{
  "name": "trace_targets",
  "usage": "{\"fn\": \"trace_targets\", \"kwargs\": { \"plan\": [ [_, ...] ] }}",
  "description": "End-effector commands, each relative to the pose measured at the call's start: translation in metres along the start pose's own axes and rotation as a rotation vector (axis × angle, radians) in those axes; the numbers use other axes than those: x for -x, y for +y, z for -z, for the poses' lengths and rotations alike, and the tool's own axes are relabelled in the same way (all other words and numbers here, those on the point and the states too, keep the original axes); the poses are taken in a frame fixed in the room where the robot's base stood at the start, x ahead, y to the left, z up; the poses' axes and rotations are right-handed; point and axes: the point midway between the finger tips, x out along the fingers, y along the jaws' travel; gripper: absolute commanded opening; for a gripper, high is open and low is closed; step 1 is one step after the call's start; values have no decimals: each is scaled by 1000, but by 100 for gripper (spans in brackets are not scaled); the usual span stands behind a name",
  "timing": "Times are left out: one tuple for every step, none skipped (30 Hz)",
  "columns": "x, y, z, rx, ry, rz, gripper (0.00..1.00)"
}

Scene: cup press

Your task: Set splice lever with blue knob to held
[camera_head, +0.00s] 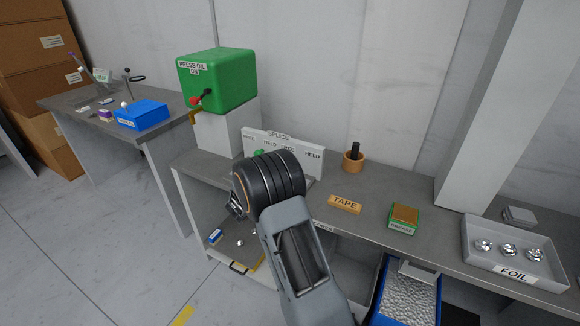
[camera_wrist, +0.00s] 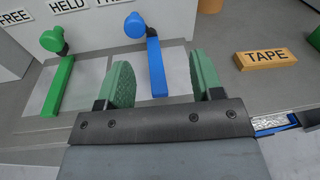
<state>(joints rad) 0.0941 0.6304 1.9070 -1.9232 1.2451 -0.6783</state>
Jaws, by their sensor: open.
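In the wrist view, a lever with a round blue knob (camera_wrist: 135,25) stands beside a long blue bar (camera_wrist: 156,68). Its short dark stem leans left, toward the FREE label. My gripper (camera_wrist: 164,78) is open and empty. The blue bar shows between its fingers, and the blue knob lies beyond them. In the head view, the white SPLICE panel (camera_head: 284,140) carries FREE and HELD labels; my arm hides most of the levers.
An orange TAPE block (camera_head: 345,203) and a green-edged sponge box (camera_head: 403,218) lie to the right on the grey bench. A wooden cup (camera_head: 353,160) stands behind. A FOIL tray (camera_head: 510,253) is far right. A green PRESS OIL box (camera_head: 217,80) stands left.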

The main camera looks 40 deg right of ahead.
Motion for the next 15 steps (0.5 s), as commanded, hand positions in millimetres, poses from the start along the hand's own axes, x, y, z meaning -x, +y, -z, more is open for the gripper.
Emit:
{"fn": "trace_targets", "kwargs": {
  "plan": [
    [-4, 9, 10, 49, -27, -29, 60],
    [-5, 14, 13, 73, -43, -44, 60],
    [-6, 19, 16, 99, -61, -62, 60],
    [-7, 22, 18, 114, -71, -72, 60],
    [-9, 25, 19, 126, -80, -80, 60],
    [-11, 28, 20, 140, -89, -89, 60],
    [-14, 29, 21, 146, -93, -93, 60],
    [-17, 30, 21, 150, -97, -96, 60],
    [-22, 31, 21, 153, -99, -99, 60],
    [-26, 32, 21, 155, -99, -99, 60],
    [-31, 32, 20, 155, -99, -99, 60],
    [-38, 33, 19, 154, -101, -98, 60],
    [-44, 33, 18, 154, -100, -98, 60],
    [-50, 34, 18, 154, -99, -98, 60],
    [-57, 35, 17, 154, -99, -98, 60]
  ]
}}
